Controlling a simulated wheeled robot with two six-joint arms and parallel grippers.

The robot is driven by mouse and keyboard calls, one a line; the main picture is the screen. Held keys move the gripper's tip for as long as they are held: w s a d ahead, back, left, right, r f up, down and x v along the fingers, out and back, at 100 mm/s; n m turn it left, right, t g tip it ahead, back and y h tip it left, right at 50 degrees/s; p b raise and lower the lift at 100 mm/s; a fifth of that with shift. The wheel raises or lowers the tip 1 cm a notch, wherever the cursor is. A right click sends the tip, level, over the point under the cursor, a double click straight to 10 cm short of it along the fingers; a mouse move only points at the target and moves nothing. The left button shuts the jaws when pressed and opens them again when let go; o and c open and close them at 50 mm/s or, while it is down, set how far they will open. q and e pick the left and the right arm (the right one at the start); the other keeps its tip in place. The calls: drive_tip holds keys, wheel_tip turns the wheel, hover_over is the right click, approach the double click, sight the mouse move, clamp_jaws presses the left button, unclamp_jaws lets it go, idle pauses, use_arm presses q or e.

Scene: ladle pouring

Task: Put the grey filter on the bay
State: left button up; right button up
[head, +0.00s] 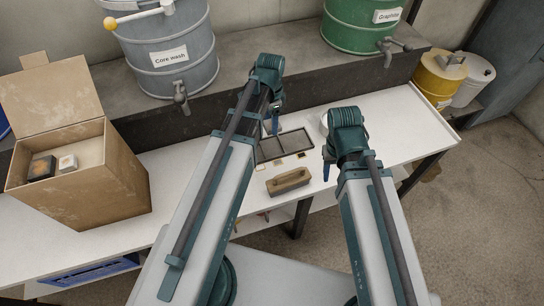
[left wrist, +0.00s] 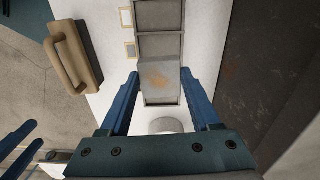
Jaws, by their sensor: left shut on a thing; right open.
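My left gripper (left wrist: 160,92) is shut on a grey filter (left wrist: 158,84), a square grey block with a rusty brown patch. In the left wrist view the filter overlaps one end of a dark divided tray (left wrist: 160,47); whether it touches the tray cannot be told. In the head view the tray (head: 270,150) lies on the white bench, and my left gripper (head: 272,124) is at its far left end, with the filter mostly hidden. My right gripper (head: 327,165) is open and empty, right of the tray. No part is clearly marked as the bay.
A tan block-like piece (head: 288,183) lies in front of the tray, near small framed squares (left wrist: 129,50). An open cardboard box (head: 80,170) at left holds a dark block (head: 41,168) and a pale block (head: 68,162). Drums with taps stand behind.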

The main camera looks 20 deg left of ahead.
use_arm(q)
drive_tip(key=shift+f+m, duration=0.3)
drive_tip(key=shift+f, duration=0.3)
use_arm(e)
drive_tip(key=shift+f, duration=0.65)
use_arm(q)
drive_tip(key=shift+b, duration=0.3)
drive_tip(key=b, duration=0.6)
hover_over(271, 148)
wheel_tip(271, 148, down, 6)
drive_tip(key=shift+f, duration=0.15)
use_arm(e)
wheel_tip(271, 148, down, 6)
drive_tip(key=shift+f, duration=0.15)
use_arm(q)
drive_tip(key=shift+f, duration=0.1)
use_arm(e)
drive_tip(key=shift+f, duration=0.1)
use_arm(q)
wheel_tip(271, 148, down, 4)
drive_tip(key=b, duration=0.4)
drive_tip(key=shift+r, duration=0.25)
use_arm(e)
wheel_tip(271, 148, down, 4)
drive_tip(key=shift+r, duration=0.25)
use_arm(q)
drive_tip(key=shift+f, duration=0.2)
drive_tip(key=o, duration=1.3)
use_arm(e)
drive_tip(key=shift+f, duration=0.1)
